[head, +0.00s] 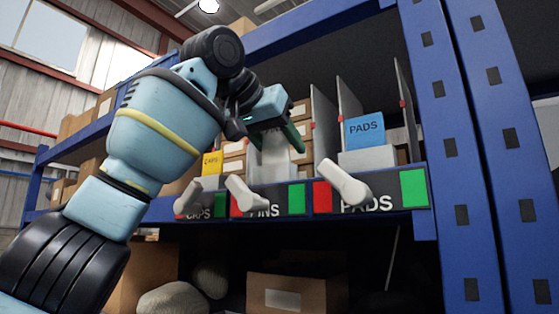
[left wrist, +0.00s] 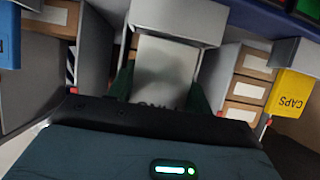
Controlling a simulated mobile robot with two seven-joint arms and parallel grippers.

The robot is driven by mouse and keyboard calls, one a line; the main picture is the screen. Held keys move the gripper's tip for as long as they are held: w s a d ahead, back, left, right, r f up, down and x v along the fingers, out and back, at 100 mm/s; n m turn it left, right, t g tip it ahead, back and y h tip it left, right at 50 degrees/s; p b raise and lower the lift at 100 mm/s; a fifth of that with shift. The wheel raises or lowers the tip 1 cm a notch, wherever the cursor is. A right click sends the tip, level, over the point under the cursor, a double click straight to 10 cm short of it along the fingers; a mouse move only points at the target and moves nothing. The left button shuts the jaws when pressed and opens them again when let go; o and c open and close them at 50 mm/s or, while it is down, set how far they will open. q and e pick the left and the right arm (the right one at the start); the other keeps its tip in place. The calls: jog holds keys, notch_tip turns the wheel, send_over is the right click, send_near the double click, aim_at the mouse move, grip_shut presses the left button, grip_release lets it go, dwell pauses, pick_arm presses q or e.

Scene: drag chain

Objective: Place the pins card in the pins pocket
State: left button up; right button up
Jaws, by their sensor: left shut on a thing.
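My left gripper (head: 277,138) is shut on the pale grey pins card (head: 275,153), high in the middle bay above the PINS label (head: 264,210). In the left wrist view the card (left wrist: 162,72) stands between the two dark green fingers, its lettering partly hidden by my gripper. The light grey pins pocket (head: 268,175) is below the card; it also shows in the left wrist view (left wrist: 178,18). The card's far end meets the pocket's edge in that view; I cannot tell if it is inside. My right gripper is not in view.
Grey dividers (head: 325,122) flank the bay, with cardboard boxes (head: 302,150) behind. A blue PADS card (head: 365,129) stands in the pocket to the right, a yellow CAPS card (head: 211,163) to the left. White paddles (head: 343,184) stick out in front of the label strip.

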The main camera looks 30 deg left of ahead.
aim_at(274, 155)
pick_arm(q)
jog(key=shift+f, duration=1.55)
jog(key=shift+w+f, duration=0.1)
jog(key=o, duration=1)
jog(key=shift+s+a+r, duration=0.1)
jog(key=shift+s+r, duration=0.1)
jog(key=shift+r, duration=0.05)
jog(key=v, duration=1.1)
jog(key=shift+s+r, duration=0.15)
jog(key=shift+s, duration=0.15)
